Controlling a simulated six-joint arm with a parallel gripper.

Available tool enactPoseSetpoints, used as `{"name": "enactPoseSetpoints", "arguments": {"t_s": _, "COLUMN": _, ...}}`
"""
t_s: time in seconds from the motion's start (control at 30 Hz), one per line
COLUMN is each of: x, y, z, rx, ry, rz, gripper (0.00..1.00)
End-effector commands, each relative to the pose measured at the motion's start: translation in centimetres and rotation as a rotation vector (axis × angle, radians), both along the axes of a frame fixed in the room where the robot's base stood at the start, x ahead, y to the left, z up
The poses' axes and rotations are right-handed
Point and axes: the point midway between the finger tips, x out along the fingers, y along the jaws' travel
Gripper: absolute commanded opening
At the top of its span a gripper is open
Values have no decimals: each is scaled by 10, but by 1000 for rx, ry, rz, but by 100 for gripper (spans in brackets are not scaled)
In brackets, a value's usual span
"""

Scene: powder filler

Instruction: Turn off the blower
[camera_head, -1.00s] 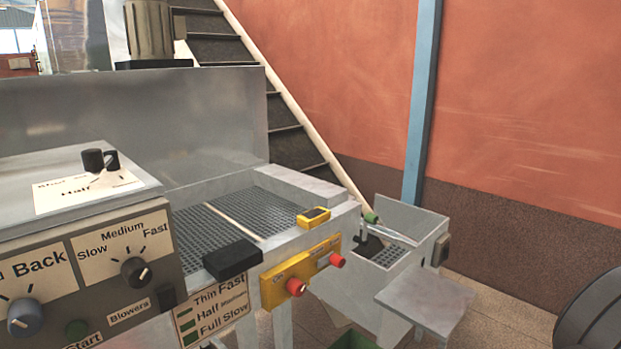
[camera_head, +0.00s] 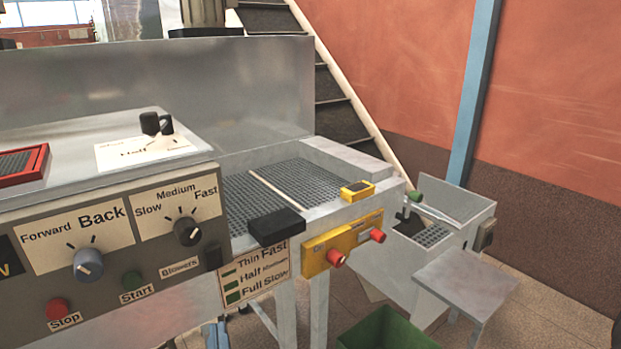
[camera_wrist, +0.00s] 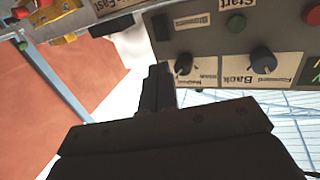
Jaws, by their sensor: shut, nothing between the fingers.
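The blower switch (camera_head: 213,257) is a small black rocker on the grey control panel, just right of the "Blowers" label (camera_head: 180,267). I cannot tell its set position. In the wrist view the panel is upside down, with the dark switch (camera_wrist: 160,27) beside the "Blowers" label (camera_wrist: 192,20). My gripper (camera_wrist: 158,72) is shut and empty, its dark fingers pointing toward the panel. The fingertips appear below the switch in that picture and apart from it. I cannot make out my gripper in the head view.
The panel also holds a green Start button (camera_head: 132,280), a red Stop button (camera_head: 57,308), a Forward/Back knob (camera_head: 88,264) and a speed knob (camera_head: 187,231). A yellow box with red buttons (camera_head: 342,244) juts out at right. A green bin (camera_head: 385,332) stands below.

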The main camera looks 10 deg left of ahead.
Motion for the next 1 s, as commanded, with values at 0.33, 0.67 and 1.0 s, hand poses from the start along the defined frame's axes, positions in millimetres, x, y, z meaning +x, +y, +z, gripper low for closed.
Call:
{"name": "enactPoseSetpoints", "arguments": {"t_s": 0.33, "x": 12, "y": 1, "z": 1, "rx": -76, "ry": -5, "rz": -69, "gripper": 0}}
{"name": "enactPoseSetpoints", "arguments": {"t_s": 0.67, "x": 52, "y": -1, "z": 0, "rx": -290, "ry": 11, "rz": -247, "gripper": 0}}
{"name": "enactPoseSetpoints", "arguments": {"t_s": 1.0, "x": 75, "y": -5, "z": -3, "rx": -401, "ry": 35, "rz": -329, "gripper": 0}}
